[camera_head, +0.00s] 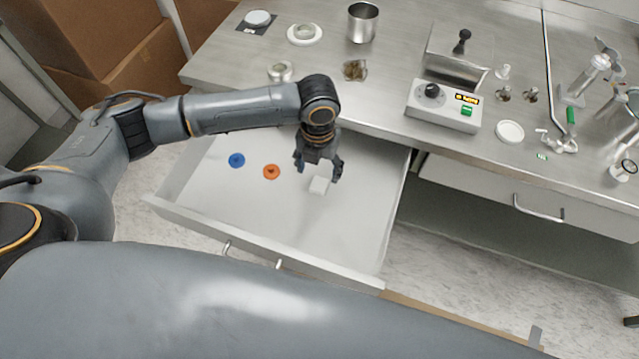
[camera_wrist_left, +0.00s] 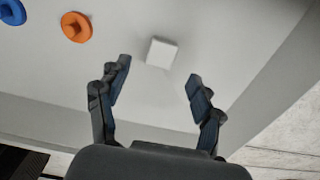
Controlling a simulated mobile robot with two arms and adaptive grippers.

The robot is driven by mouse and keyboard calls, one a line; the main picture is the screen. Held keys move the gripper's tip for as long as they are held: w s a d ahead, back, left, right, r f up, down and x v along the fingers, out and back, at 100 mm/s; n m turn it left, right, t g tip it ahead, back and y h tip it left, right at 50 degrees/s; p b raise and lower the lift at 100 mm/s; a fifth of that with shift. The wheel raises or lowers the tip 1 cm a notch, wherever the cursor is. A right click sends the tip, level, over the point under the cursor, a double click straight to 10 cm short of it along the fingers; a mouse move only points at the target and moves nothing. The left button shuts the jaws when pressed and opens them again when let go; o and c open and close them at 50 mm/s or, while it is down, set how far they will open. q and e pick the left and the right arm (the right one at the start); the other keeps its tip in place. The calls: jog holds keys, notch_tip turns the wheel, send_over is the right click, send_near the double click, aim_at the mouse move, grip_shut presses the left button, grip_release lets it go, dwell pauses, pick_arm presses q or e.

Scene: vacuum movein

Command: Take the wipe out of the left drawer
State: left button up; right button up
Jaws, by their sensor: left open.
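The left drawer (camera_head: 230,217) is pulled open below the steel counter. The wipe, a small white square block (camera_head: 319,186), lies on the drawer floor; it also shows in the left wrist view (camera_wrist_left: 162,53). My left gripper (camera_head: 318,172) points down into the drawer, right above the wipe. In the left wrist view its two fingers (camera_wrist_left: 155,88) are spread apart with nothing between them, and the wipe lies just beyond the fingertips, apart from them. My right gripper is not in view.
A blue disc (camera_head: 236,160) and an orange disc (camera_head: 271,171) lie in the drawer left of the wipe. The drawer's front right is bare. The counter above holds a steel cup (camera_head: 362,22), a control box (camera_head: 442,107) and several small fittings.

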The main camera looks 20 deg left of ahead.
aim_at(319, 184)
pick_arm(q)
jog(key=shift+w+d+f+p, duration=0.1)
jog(key=shift+f+p, duration=0.25)
jog(key=shift+f, duration=2.55)
jog(key=c, duration=0.9)
